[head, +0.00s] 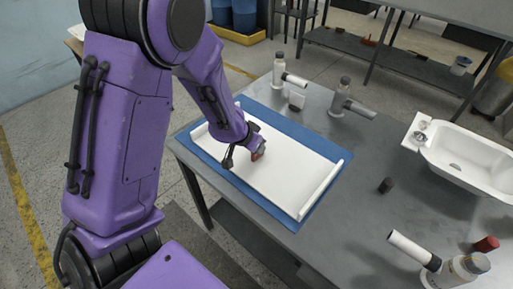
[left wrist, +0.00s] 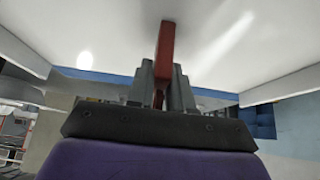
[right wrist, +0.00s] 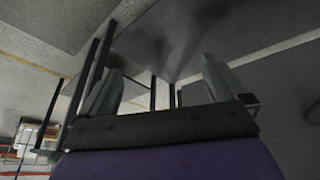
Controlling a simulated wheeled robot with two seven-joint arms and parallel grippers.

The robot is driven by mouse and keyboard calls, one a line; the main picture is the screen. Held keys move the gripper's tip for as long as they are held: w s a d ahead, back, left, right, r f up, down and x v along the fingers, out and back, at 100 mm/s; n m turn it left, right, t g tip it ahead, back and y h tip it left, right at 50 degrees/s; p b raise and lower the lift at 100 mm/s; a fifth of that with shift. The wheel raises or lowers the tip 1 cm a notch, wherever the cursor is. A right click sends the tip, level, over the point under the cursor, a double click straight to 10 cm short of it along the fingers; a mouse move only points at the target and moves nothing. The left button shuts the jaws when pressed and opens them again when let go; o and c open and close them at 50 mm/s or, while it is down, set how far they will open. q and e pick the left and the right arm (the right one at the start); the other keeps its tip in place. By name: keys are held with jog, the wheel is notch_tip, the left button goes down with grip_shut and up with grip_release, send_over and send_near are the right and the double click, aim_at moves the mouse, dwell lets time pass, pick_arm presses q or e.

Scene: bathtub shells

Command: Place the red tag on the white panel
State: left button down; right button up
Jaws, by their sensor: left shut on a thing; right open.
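The white panel (head: 285,170) lies on a blue mat (head: 262,216) on the grey table, with raised rims at its two short ends. My left gripper (head: 259,154) is over the middle of the panel, pointing down. It is shut on the red tag (left wrist: 166,45), which sticks out past the fingertips toward the white surface. Whether the tag touches the panel cannot be told. In the left wrist view the left gripper (left wrist: 161,85) grips the tag between its fingers. My right gripper (right wrist: 160,85) is open and empty; only the right wrist view shows it, with the grey table beyond.
A white basin (head: 470,160) stands at the table's right. Bottles and cylinders stand at the back (head: 345,98) and front right (head: 450,270). A small dark cylinder (head: 386,185) and a red-brown cylinder (head: 486,244) are on the table. The table right of the mat is mostly clear.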

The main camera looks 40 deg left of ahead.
pick_arm(q)
jog(key=shift+r, duration=0.1)
jog(key=shift+s+f, duration=0.1)
jog(key=shift+f, duration=0.1)
jog(key=c, duration=1)
grip_release()
jog(key=shift+r, duration=0.35)
jog(key=p+v, duration=0.6)
jog(key=v, duration=0.5)
jog(key=shift+s+r, duration=0.2)
jog(key=shift+r, duration=0.15)
